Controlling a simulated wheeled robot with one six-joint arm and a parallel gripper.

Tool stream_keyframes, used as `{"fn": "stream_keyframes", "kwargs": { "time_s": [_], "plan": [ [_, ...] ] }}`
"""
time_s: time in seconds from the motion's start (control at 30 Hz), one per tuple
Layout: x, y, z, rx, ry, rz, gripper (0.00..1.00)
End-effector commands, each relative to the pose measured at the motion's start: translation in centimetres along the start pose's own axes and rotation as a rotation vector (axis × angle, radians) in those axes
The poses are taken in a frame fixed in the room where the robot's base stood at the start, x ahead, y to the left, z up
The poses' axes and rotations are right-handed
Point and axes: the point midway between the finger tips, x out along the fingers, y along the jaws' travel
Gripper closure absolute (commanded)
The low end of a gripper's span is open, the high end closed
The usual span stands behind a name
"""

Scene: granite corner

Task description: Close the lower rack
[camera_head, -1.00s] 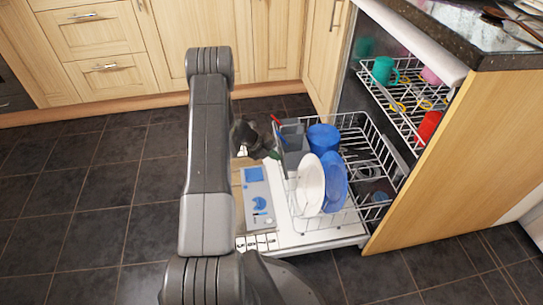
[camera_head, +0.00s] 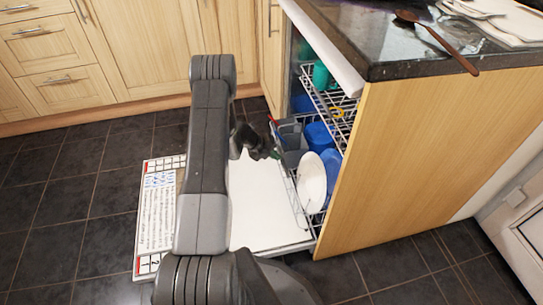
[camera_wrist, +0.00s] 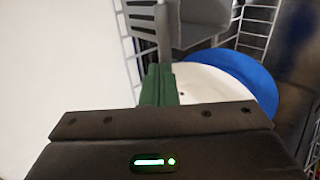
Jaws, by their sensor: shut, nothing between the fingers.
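The lower rack (camera_head: 290,186) is a white wire basket, mostly inside the dishwasher, with its front end still showing over the open door. It holds a white plate (camera_head: 311,183), a blue plate (camera_head: 331,172), a blue cup (camera_head: 318,136) and a grey cutlery basket (camera_head: 292,135). My gripper (camera_head: 275,154) is shut and empty, at the rack's front end beside the cutlery basket. In the wrist view, its green fingertips (camera_wrist: 158,85) are close to the rack's wires (camera_wrist: 130,57) and the cutlery basket (camera_wrist: 197,20). I cannot tell whether they touch.
The open dishwasher door (camera_head: 268,205) lies flat and low, its white inner face largely bare. The upper rack (camera_head: 331,110) above holds a green cup (camera_head: 320,76). A wooden side panel (camera_head: 420,155) and dark countertop (camera_head: 400,45) stand at the right. Tiled floor is clear at left.

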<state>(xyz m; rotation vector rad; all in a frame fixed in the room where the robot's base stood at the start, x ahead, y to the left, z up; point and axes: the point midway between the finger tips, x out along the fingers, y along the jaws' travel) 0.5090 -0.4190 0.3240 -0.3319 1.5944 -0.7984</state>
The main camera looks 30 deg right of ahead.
Motion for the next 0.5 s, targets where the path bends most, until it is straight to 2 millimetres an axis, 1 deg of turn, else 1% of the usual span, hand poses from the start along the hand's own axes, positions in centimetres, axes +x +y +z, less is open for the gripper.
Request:
{"fn": "stream_keyframes", "kwargs": {
  "time_s": [0.3,0.5],
  "plan": [
    [4.3,-4.9,-0.1,0.005,0.001,0.000,1.00],
    [6.7,-7.5,-0.1,0.003,0.001,0.001,1.00]
  ]
}}
